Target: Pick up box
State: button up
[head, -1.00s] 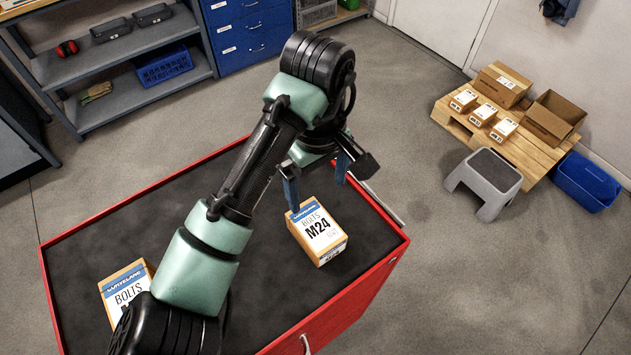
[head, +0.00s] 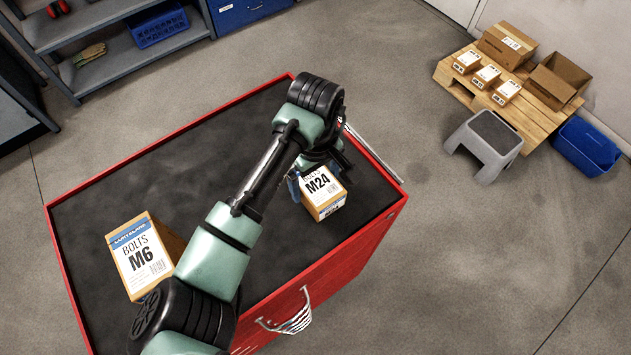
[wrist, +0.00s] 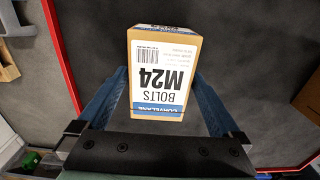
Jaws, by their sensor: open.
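A box labelled BOLTS M24 (head: 322,192) stands on the dark top of the red cabinet (head: 258,318), near its right side. It also shows in the wrist view (wrist: 161,82), with its label facing the camera. My gripper (wrist: 163,100) is open, with one blue finger on each side of the box's near end. A gap shows beside the left finger; I cannot tell whether the right finger touches. In the head view my gripper (head: 318,180) is at the box, partly hidden by my arm. A second box, BOLTS M6 (head: 143,257), stands at the left, partly behind my arm.
The cabinet has a raised red rim and a bar handle (head: 372,153) along its right edge. A pallet (head: 455,85) with boxes, a grey step stool (head: 487,140) and a blue bin (head: 587,146) stand on the floor at right. Shelves (head: 100,65) stand at upper left.

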jog(key=shift+f, duration=0.35)
jog(key=shift+r, duration=0.1)
grip_shut()
